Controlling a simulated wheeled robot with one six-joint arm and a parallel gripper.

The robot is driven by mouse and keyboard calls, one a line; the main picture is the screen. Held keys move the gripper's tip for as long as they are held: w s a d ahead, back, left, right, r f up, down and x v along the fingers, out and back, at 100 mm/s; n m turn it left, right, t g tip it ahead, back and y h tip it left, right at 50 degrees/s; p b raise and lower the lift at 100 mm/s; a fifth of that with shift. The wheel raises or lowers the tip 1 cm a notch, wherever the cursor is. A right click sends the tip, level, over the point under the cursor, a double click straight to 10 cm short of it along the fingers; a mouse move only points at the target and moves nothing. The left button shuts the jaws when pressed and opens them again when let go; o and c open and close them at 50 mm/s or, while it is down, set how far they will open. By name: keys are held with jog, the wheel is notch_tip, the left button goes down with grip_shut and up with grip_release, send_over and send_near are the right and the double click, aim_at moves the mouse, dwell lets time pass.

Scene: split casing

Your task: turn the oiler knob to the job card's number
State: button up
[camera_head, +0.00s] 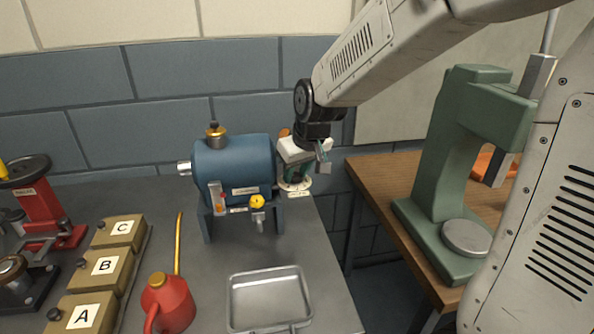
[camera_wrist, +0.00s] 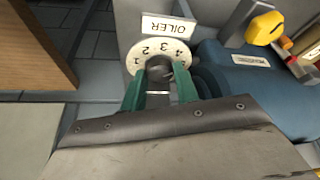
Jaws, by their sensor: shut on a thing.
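The oiler knob (camera_wrist: 158,70) is a dark, rounded piece in the middle of a white round dial (camera_wrist: 138,56). The numerals 2, 3 and 4 show on the dial. A white OILER label (camera_wrist: 168,26) sits beside it. My gripper (camera_wrist: 160,86) has its two green fingers on either side of the knob and is shut on it. The knob's pointer cannot be made out. In the head view, my gripper (camera_head: 298,172) is at the right end of the blue casing (camera_head: 235,163), over the white dial (camera_head: 297,187). No job card is readable.
A metal tray (camera_head: 233,306) and red oil can (camera_head: 168,300) stand in front of the casing. Bins A, B and C (camera_head: 104,270) and a red press (camera_head: 38,205) are at left. A green press (camera_head: 440,180) stands on the wooden table (camera_head: 375,185) at right.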

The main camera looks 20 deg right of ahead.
jog(key=shift+m, duration=0.5)
jog(key=o, duration=1)
jog(key=shift+c, duration=0.2)
